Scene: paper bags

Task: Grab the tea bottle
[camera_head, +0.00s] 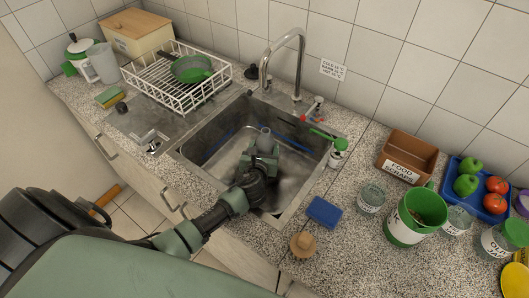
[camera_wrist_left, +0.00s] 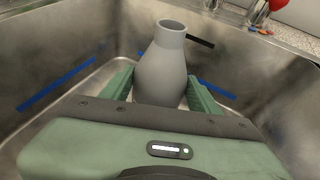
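A grey bottle (camera_head: 265,133) with a narrow neck stands in the steel sink (camera_head: 222,134). It also shows in the left wrist view (camera_wrist_left: 161,70), upright, with its lower part hidden behind my gripper. My left gripper (camera_head: 262,158) reaches down into the sink at the bottle. In the wrist view, its green fingers (camera_wrist_left: 161,90) flank the bottle on both sides, close to its body. I cannot tell whether they touch it. No label shows on the bottle. My right gripper is not in view.
The sink walls rise close around my left gripper. The tap (camera_head: 284,60) stands behind the sink. A dish rack (camera_head: 178,78) with a green pan is at the left. A blue sponge (camera_head: 324,212), glass jars and a food scraps box (camera_head: 407,158) are on the right counter.

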